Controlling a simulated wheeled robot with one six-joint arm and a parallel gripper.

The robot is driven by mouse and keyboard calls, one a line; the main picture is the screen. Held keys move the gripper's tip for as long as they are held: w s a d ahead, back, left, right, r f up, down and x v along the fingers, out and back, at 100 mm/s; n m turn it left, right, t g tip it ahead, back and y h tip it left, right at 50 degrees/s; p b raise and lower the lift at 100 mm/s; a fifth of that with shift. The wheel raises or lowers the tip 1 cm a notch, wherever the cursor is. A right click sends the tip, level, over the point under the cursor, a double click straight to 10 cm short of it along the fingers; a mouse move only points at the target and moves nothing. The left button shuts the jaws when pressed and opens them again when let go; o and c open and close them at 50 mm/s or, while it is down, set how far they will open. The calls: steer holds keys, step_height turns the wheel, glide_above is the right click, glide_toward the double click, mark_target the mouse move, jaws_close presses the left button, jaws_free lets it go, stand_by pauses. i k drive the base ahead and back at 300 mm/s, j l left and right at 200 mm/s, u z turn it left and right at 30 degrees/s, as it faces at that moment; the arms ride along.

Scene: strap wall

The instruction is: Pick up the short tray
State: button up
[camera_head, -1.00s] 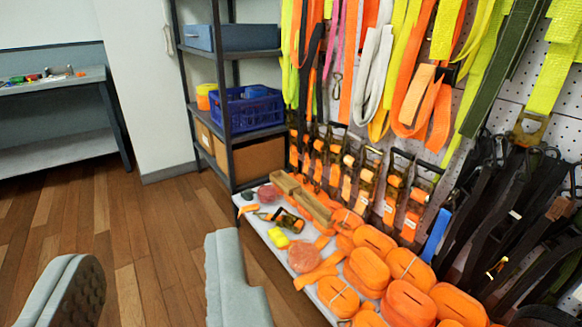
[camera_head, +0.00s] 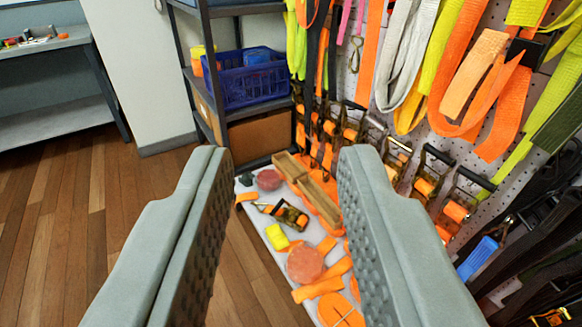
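The short tray (camera_head: 289,166) is a small tan wooden tray on the white bench at its far end, near the shelf unit. A longer wooden tray (camera_head: 319,198) lies just in front of it and to the right, close to or touching it; I cannot tell which.
On the white bench (camera_head: 252,222) are a red round roll (camera_head: 269,179), a ratchet buckle (camera_head: 291,215), a yellow block (camera_head: 277,236) and orange straps. A dark shelf with a blue basket (camera_head: 245,80) stands behind. Hanging straps and ratchets (camera_head: 425,185) line the right wall. Open wooden floor lies left.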

mark_target(290, 169)
steer(key=i+j+z, duration=0.1)
steer(key=i+j, duration=0.2)
steer(key=i+j+z, duration=0.15)
steer(key=i+j, duration=0.2)
steer(key=i+j+z, duration=0.1)
steer(key=i+j, duration=0.25)
steer(key=i+j+z, duration=0.15)
steer(key=i+j, duration=0.25)
steer(key=i+j+z, duration=0.1)
steer(key=i+j, duration=0.2)
steer(key=j, duration=0.15)
steer(key=i+j+z, duration=0.15)
steer(key=i+j, duration=0.15)
steer(key=j, duration=0.15)
steer(key=i+j+z, duration=0.1)
steer(key=i+j, duration=0.15)
steer(key=j, duration=0.25)
